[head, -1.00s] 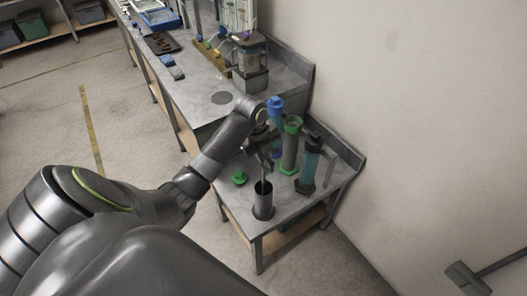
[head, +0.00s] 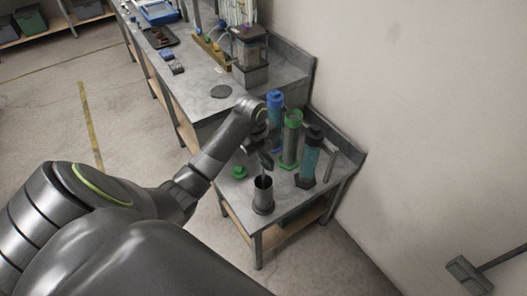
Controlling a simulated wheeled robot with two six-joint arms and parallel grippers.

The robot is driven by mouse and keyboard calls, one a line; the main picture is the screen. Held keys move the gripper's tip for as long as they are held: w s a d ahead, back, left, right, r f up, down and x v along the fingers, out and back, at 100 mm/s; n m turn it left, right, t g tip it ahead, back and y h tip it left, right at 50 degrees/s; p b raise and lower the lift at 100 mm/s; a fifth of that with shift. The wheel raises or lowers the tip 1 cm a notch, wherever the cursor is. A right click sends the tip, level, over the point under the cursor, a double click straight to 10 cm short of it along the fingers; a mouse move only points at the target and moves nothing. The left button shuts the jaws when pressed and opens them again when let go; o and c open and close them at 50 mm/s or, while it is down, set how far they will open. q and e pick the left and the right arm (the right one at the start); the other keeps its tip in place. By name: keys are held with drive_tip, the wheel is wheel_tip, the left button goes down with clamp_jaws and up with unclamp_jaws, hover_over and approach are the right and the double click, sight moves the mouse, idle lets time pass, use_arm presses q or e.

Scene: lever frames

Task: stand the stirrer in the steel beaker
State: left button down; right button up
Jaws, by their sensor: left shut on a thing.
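The steel beaker (head: 263,198) is a dark grey metal cylinder standing upright near the front of the small metal table. My left gripper (head: 266,163) is just above its mouth, pointing down, and is shut on the stirrer. Only a short thin dark bit of the stirrer (head: 263,181) shows between the fingers and the beaker's mouth. Its lower end seems to be inside the beaker and is hidden by the wall. I cannot tell whether it touches the bottom. My right gripper is not in view.
Close behind my left gripper stand a blue-topped cylinder (head: 275,101), a green-topped cylinder (head: 291,140) and a dark-capped teal one (head: 310,160). A green cap (head: 239,172) lies left of the beaker. The wall is at the right.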

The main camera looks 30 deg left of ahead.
use_arm(q)
drive_tip(key=c, duration=1.3)
unclamp_jaws()
drive_tip(key=shift+c, duration=0.2)
drive_tip(key=s+r+p, duration=0.1)
drive_tip(key=r+p, duration=0.1)
drive_tip(key=r, duration=0.6)
drive_tip(key=s+a+r+p, duration=0.1)
drive_tip(key=s+r+p, duration=0.1)
drive_tip(key=r, duration=0.7)
drive_tip(key=shift+p, duration=0.6)
drive_tip(key=shift+a, duration=0.1)
